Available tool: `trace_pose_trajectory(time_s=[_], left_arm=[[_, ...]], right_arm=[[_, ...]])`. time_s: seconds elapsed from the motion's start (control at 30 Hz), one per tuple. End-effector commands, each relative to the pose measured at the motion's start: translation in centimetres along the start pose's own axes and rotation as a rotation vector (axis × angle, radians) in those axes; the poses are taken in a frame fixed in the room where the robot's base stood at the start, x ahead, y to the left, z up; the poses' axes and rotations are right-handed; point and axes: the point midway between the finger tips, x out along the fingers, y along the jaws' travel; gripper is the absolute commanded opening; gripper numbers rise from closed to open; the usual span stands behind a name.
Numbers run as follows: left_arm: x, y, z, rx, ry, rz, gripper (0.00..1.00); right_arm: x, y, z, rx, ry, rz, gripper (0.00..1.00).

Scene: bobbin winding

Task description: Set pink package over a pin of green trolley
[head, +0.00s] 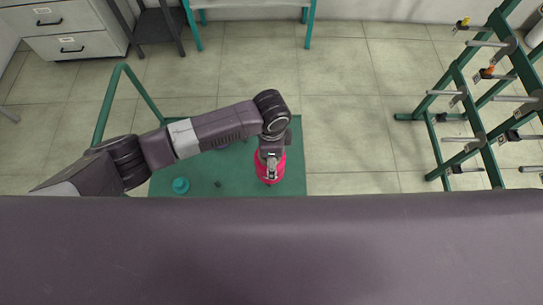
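The green trolley (240,187) is a flat green platform with a tube handle at its left. The pink package (263,179) is over the right part of the platform. My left gripper (271,170) points down at it from above, its fingers close together at the package's top middle. Whether the package hangs above the platform or rests on it, and whether a pin is under it, I cannot tell. A small dark pin-like spot (217,184) shows on the platform left of the package. My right gripper is not in view.
A teal package (181,185) is on the trolley's left part. My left arm crosses over the platform and hides some of it. A green rack (470,105) with several pins stands at right. Drawers (70,30) and a dark stand (158,25) are at back left.

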Motion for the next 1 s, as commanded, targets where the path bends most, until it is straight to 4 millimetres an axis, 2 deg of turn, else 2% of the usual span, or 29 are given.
trace_pose_trajectory(time_s=[0.03,0.33,0.4,1.0], left_arm=[[1.3,0.0,0.0,0.0,0.0,-0.001,0.34],[5.3,-0.1,0.0,-0.001,0.001,-0.002,0.34],[4.5,-0.1,0.0,-0.001,0.002,-0.003,0.34],[4.5,0.0,0.1,-0.001,0.002,-0.002,0.34]], right_arm=[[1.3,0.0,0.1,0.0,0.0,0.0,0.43],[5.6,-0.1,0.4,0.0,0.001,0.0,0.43],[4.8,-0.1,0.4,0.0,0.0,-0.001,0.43],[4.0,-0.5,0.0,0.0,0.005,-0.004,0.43]])
